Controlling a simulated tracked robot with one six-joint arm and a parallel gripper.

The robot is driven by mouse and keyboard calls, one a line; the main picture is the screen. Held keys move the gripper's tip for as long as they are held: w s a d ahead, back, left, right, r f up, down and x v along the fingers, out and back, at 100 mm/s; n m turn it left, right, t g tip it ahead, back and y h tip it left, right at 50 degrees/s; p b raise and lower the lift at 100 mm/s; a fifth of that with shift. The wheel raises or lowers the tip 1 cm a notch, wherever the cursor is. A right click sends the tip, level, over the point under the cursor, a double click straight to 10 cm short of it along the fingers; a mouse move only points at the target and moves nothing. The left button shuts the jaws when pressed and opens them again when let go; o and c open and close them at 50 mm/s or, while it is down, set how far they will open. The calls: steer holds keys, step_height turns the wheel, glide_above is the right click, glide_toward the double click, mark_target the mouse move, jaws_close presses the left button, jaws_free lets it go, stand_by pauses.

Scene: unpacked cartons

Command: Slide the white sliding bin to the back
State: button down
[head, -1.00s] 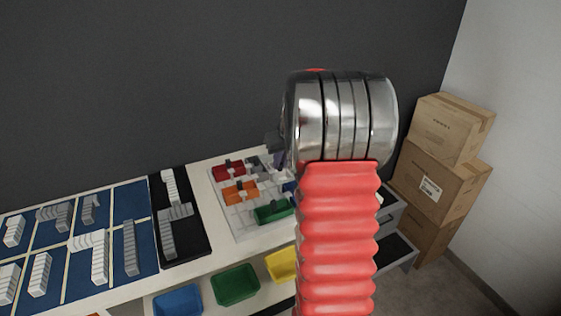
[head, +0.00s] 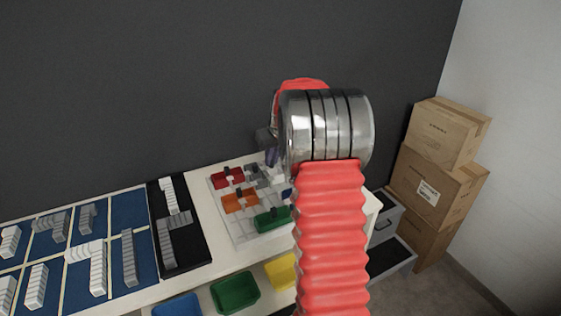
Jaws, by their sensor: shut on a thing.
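A pale board (head: 240,222) with sliding bins lies on the white worktop. A red bin (head: 228,179) is at its back left, an orange bin (head: 240,201) in the middle and a green bin (head: 272,219) towards the front. The white sliding bin (head: 276,176) shows in small part at the back right of the board, beside my arm. My gripper (head: 271,160) is at this white bin and shut on it. Its fingertips are small and dark here, and my arm covers much of the right side of the board.
Blue panels (head: 128,215) and a black panel (head: 185,255) with grey and white pieces lie to the left. Blue, green (head: 235,293) and yellow bins sit below the worktop's front edge. Grey drawers (head: 388,225) and stacked cartons (head: 437,190) stand at right. A dark wall is behind.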

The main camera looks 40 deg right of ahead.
steer(key=shift+w+r, duration=0.15)
steer(key=shift+w, duration=0.15)
steer(key=c, duration=1.8)
jaws_free()
steer(key=shift+o, duration=0.2)
steer(key=v, duration=1.3)
steer(key=shift+s+r, duration=0.15)
steer(key=shift+r, duration=0.05)
